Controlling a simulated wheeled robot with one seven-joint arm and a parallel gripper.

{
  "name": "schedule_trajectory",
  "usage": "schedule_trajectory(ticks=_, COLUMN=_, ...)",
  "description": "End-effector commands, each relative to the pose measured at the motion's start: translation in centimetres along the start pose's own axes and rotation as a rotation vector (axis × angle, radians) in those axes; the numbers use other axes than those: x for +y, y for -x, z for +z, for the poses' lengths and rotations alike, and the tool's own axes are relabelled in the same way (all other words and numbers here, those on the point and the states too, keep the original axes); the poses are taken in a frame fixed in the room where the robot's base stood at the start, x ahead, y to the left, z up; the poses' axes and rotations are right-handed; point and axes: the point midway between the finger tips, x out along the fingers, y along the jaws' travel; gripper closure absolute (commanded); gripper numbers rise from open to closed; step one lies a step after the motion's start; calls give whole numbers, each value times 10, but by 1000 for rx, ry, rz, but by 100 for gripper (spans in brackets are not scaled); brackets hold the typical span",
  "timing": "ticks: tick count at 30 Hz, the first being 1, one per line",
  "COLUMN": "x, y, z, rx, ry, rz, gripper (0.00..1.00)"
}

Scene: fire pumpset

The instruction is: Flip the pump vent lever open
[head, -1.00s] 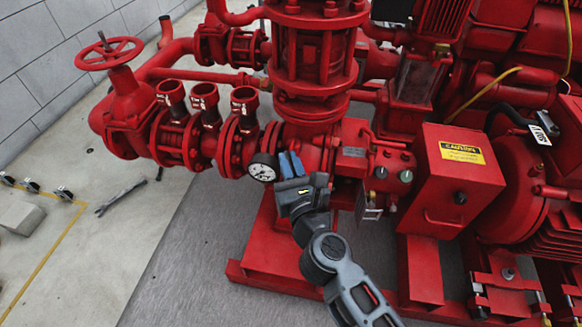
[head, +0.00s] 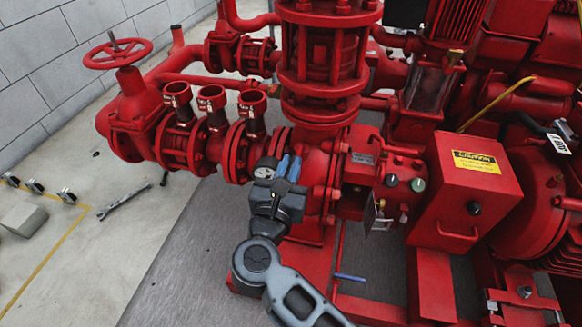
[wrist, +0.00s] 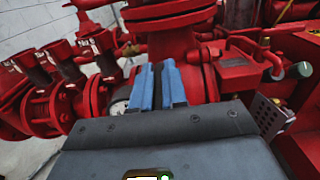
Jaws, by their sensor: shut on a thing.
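My gripper (head: 290,166) is at the red pump casing (head: 318,165), below the tall red vertical column. Its two blue fingers also show in the wrist view (wrist: 157,70), close together and nearly parallel against the red casing. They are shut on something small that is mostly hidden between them. I cannot make out the pump vent lever itself or its angle in either view. The round pressure gauge (head: 264,172) is just left of the fingers, partly covered by my gripper.
A red handwheel valve (head: 118,54) and several upright open pipe stubs (head: 211,99) stand to the left. A red caution box (head: 466,190) and a panel with knobs (head: 404,182) are to the right. A blue rod (head: 350,277) sticks out low by the base frame.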

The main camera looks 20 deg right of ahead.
Motion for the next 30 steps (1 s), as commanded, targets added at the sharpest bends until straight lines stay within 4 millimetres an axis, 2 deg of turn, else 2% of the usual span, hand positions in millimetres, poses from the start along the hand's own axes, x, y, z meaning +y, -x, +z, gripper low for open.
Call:
schedule_trajectory(ticks=11, x=0, y=-1, z=0, rx=1, ry=-1, rz=-3, gripper=100)
schedule_trajectory(ticks=12, x=0, y=-1, z=0, rx=0, ry=-1, rz=-3, gripper=84)
schedule_trajectory(ticks=19, x=0, y=-1, z=0, rx=0, ry=-1, rz=-3, gripper=62)
schedule_trajectory(ticks=26, x=0, y=0, z=0, rx=1, ry=0, rz=-3, gripper=62)
schedule_trajectory(ticks=30, x=0, y=10, z=1, rx=2, ry=1, rz=-2, gripper=62)
